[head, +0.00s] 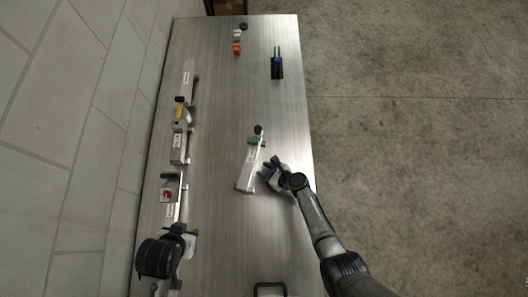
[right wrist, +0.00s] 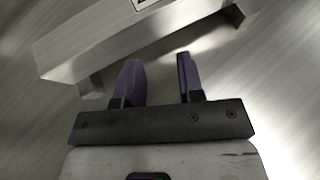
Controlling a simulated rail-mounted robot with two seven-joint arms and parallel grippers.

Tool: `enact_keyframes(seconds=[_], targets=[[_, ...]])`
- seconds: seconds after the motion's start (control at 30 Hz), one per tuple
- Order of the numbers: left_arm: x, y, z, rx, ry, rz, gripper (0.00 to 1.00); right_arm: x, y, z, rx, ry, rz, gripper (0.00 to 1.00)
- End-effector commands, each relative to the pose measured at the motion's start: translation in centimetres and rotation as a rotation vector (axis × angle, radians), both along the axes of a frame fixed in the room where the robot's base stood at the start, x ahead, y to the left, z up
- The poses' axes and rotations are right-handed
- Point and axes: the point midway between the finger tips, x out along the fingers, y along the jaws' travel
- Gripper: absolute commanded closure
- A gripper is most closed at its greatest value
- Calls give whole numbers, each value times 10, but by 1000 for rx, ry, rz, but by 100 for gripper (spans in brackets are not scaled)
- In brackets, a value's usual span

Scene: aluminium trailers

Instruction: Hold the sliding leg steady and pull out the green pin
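The sliding leg (head: 247,168) is a silver aluminium bar with a label, lying on the metal table near its middle. The green pin (head: 255,140) sits at the bar's far end, beside a black knob. My right gripper (head: 265,169) is just right of the bar, fingers pointing toward it. In the right wrist view the two purple fingers (right wrist: 160,80) are apart with nothing between them. An aluminium bar (right wrist: 130,42) crosses in front of their tips; contact cannot be told. The green pin is not in the right wrist view.
A black-and-blue part (head: 277,68) and a small orange part (head: 237,48) lie at the far end.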

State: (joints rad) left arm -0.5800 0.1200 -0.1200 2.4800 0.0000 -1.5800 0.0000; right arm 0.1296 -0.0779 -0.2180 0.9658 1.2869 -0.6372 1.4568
Motion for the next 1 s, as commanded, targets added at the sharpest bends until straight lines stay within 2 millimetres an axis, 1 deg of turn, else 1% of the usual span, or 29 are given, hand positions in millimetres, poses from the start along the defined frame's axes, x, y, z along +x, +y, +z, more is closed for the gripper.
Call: enact_keyframes(seconds=[0.03, 0.07, 0.5, 0.67, 0.8, 0.87, 0.97, 1.0], targets=[[0, 0, 0, 0, 0, 0, 57, 0, 0, 0, 0, 0, 0, 60], [0, 0, 0, 0, 0, 0, 57, 0, 0, 0, 0, 0, 0, 57], [0, 0, 0, 0, 0, 0, 57, 0, 0, 0, 0, 0, 0, 15], [0, 0, 0, 0, 0, 0, 57, 0, 0, 0, 0, 0, 0, 15], [0, 0, 0, 0, 0, 0, 57, 1, -2, 0, -22, -18, 7, 28], [0, 0, 0, 0, 0, 0, 57, 4, -5, 0, -63, -49, 18, 34], [0, 0, 0, 0, 0, 0, 57, 11, -14, 2, -184, -146, 54, 34], [0, 0, 0, 0, 0, 0, 57, 15, -20, 3, -252, -202, 77, 34]])
